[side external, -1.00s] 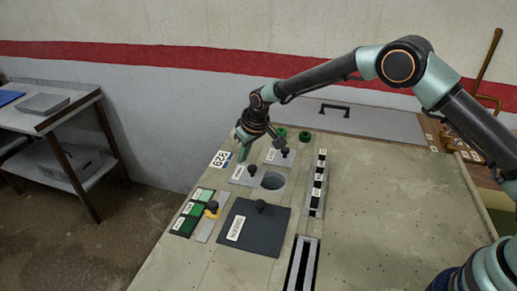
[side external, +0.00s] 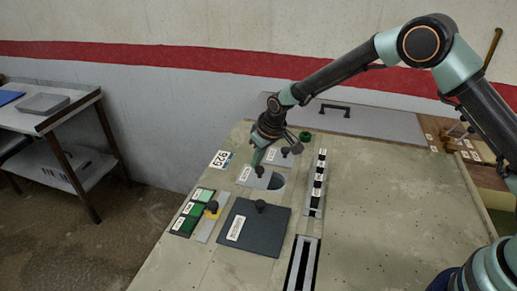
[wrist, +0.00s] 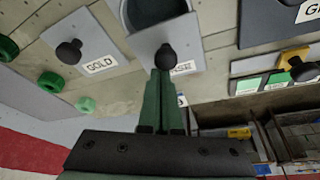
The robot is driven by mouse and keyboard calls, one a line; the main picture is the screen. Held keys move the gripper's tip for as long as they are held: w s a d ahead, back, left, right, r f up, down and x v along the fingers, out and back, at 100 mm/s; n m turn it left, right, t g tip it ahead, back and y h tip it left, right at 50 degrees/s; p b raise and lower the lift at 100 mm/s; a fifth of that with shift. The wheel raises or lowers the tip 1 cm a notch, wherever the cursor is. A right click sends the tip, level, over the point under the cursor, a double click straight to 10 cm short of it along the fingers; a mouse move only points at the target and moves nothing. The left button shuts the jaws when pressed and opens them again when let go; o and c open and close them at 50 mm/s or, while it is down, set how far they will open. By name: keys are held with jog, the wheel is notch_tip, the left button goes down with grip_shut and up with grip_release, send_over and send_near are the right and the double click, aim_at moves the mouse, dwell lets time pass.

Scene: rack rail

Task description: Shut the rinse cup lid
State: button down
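The rinse cup lid (side external: 244,179) is a flat grey plate with a label and a black knob (side external: 260,171). It covers part of the round cup opening (side external: 278,183); the right part of the opening still shows. In the wrist view the lid (wrist: 191,45) and its knob (wrist: 166,57) lie just ahead of my fingertips, with the dark opening (wrist: 155,10) beyond. My gripper (side external: 256,163) points down at the knob. In the wrist view its green fingers (wrist: 164,78) are together, with the tips right at the knob, pressed against it or very near; no grip around it shows.
Behind is another grey lid labelled GOLD (wrist: 98,42), with its own black knob (wrist: 68,51). A large dark square lid (side external: 262,232) with a knob lies in front. Slotted rails (side external: 317,183) run to the right. A green knob (side external: 305,136) stands at the back.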

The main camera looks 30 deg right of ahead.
aim_at(270, 174)
jog(key=shift+s+d, duration=1.8)
jog(key=shift+s, duration=0.05)
jog(key=shift+w+a+r, duration=0.1)
jog(key=shift+w+a, duration=0.15)
jog(key=shift+w, duration=0.4)
jog(key=shift+w+a+r, duration=0.15)
jog(key=shift+w+a, duration=0.05)
jog(key=shift+w, duration=0.5)
jog(key=shift+w+a+r, duration=0.1)
jog(key=shift+w+a, duration=0.15)
jog(key=shift+w, duration=0.4)
jog(key=s+d+r+m+t, duration=0.1)
jog(key=s+d+r, duration=0.4)
jog(key=r, duration=0.5)
jog(key=s+d+r+m, duration=0.1)
jog(key=s+d+r, duration=0.2)
jog(key=s+r, duration=0.6)
jog(key=s+d+r+m+h, duration=0.1)
jog(key=s+d, duration=0.4)
jog(key=s, duration=0.7)
jog(key=shift+s+r+m+t, duration=0.3)
jog(key=shift+s+r+t, duration=0.1)
jog(key=shift+r, duration=0.3)
